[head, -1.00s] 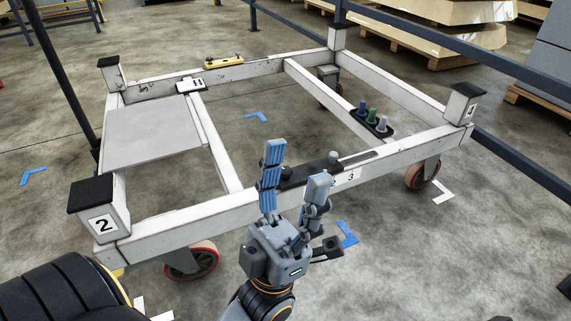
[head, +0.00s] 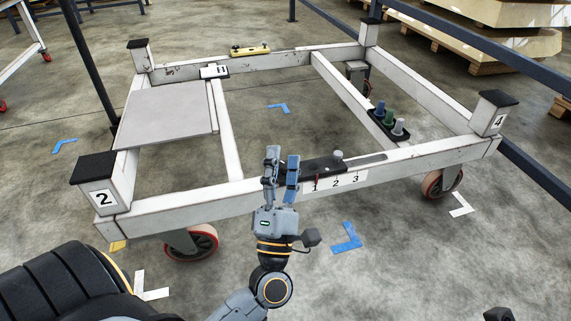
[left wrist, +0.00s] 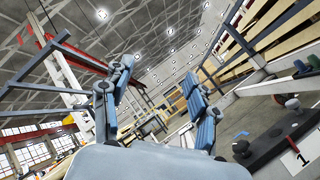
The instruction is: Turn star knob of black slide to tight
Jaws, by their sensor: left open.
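The black slide (head: 325,164) lies on the trolley's near rail, above a white strip numbered 1, 2, 3. A dark knob (left wrist: 241,149), seemingly the star knob, shows in the left wrist view at the slide's near end. In the head view my gripper hides that end. My left gripper (head: 282,158) is open and empty, upright at the slide's left end. Its fingers show in the left wrist view (left wrist: 156,78), pointing away left of the knob. I cannot tell contact.
The white trolley frame (head: 180,215) has corner posts and wheels. A black holder (head: 388,127) with coloured pegs sits on the right crossbar. A yellow piece (head: 250,50) lies on the far rail. A blue railing runs behind on the right.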

